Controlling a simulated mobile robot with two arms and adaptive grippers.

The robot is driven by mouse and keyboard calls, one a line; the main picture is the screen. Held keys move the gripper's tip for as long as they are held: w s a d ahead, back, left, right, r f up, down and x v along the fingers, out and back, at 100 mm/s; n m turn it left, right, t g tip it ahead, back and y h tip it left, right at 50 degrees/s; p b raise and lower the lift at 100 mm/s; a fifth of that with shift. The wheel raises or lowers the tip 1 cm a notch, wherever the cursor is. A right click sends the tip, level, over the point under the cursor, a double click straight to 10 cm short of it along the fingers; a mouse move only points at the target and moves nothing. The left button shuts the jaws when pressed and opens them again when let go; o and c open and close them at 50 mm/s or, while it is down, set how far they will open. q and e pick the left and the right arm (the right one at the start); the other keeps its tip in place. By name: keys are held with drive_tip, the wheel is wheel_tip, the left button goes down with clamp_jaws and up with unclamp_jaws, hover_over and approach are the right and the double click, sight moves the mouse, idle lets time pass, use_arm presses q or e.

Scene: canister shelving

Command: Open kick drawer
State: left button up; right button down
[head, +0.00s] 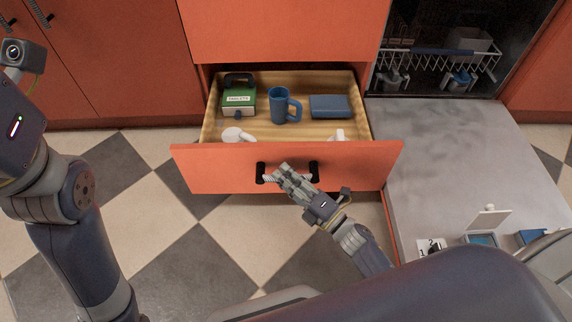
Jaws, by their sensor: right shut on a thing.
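The kick drawer (225,168) is a low orange-fronted drawer with a wooden inside, and it stands pulled out from the orange cabinet. Its dark bar handle (314,172) is on the front panel. My right gripper (284,174) is at the handle and shut on it, hiding the middle of the bar. Inside the drawer are a green box (238,101), a blue mug (283,106), a blue flat box (331,106) and white items near the front, partly hidden by the panel. My left arm shows at the left; its gripper is not visible.
An open dishwasher door (430,170) lies flat to the right of the drawer, close to its front panel. A dishwasher rack (440,62) holds several items. An open-lidded container (483,238) stands on the door. Checkered floor (150,215) is clear in front and left.

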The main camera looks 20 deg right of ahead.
drive_tip(key=shift+s+a, duration=0.25)
drive_tip(key=shift+s, duration=0.6)
drive_tip(key=c, duration=1.5)
unclamp_jaws()
drive_tip(key=v, duration=1.2)
